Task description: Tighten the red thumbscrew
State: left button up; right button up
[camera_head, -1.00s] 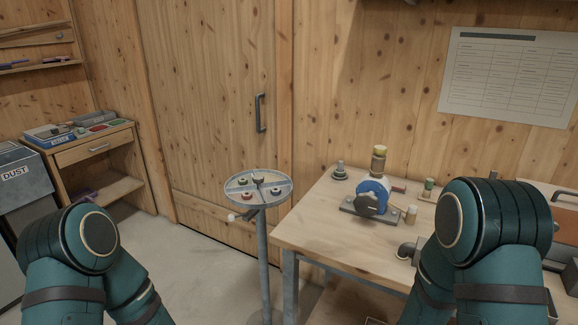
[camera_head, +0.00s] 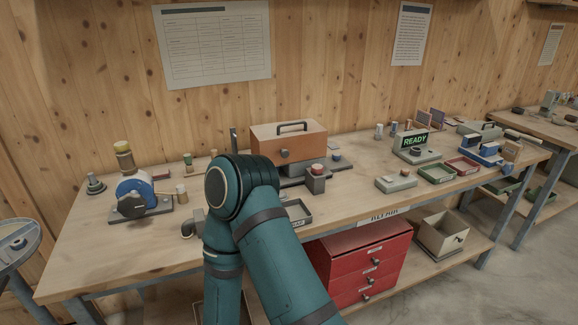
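A small red round top (camera_head: 317,169) sits on a grey block in front of an orange-brown housing (camera_head: 290,139) with a black handle, at the middle of the bench. It may be the red thumbscrew, but it is too small to tell. My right arm rises from the bottom and covers the bench left of it. Neither of my grippers is in view.
The long wooden bench (camera_head: 140,255) carries a blue drum device (camera_head: 137,190) at left and a READY display (camera_head: 414,144) at right. A red drawer cabinet (camera_head: 372,260) stands below. A round tray (camera_head: 15,245) is at the left edge. Floor at lower right is clear.

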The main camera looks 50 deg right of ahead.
aim_at(316, 169)
jog(key=l+z, duration=0.1)
jog(key=z, duration=1.55)
